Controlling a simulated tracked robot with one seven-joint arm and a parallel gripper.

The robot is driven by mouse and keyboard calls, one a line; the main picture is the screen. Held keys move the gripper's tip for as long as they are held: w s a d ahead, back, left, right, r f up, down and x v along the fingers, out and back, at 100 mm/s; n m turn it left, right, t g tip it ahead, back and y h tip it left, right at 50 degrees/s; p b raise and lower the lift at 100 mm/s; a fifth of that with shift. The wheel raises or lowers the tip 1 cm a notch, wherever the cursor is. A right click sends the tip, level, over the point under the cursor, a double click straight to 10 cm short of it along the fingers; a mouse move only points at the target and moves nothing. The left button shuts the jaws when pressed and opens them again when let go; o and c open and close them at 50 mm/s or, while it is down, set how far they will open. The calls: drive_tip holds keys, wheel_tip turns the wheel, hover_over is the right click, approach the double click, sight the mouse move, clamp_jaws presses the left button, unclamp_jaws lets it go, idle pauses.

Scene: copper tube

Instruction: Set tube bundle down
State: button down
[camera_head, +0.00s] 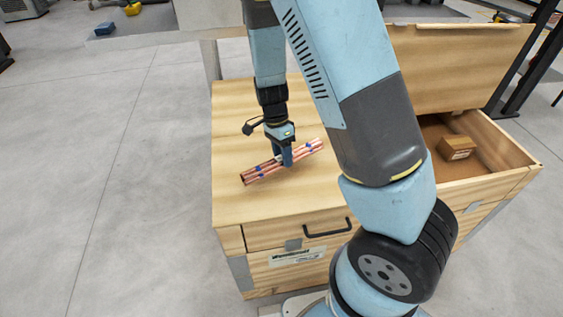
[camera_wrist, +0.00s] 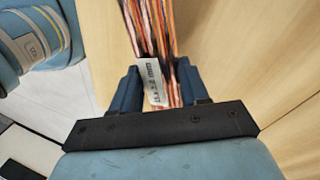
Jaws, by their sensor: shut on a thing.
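The copper tube bundle (camera_head: 262,172) has blue bands and lies slantwise over the light wooden cabinet top (camera_head: 232,120). My gripper (camera_head: 286,158) points down and is shut on the bundle near its middle. In the wrist view the bundle (camera_wrist: 153,30) runs up between the blue fingers of my gripper (camera_wrist: 157,88), with a white label (camera_wrist: 152,80) on it. The bundle is at or just above the wood; I cannot tell whether it touches. My arm hides part of the cabinet top to the right.
An open compartment (camera_head: 520,150) with a small brown box (camera_head: 456,148) inside is at the right. A raised wooden lid (camera_head: 460,65) stands behind it. A front drawer with a black handle (camera_head: 327,229) is shut. The cabinet top left of the bundle is clear.

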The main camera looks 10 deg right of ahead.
sight(282, 162)
drive_tip(key=shift+w+f, duration=0.25)
drive_tip(key=shift+f, duration=1.55)
drive_tip(key=c, duration=0.5)
unclamp_jaws()
drive_tip(key=shift+c, duration=0.2)
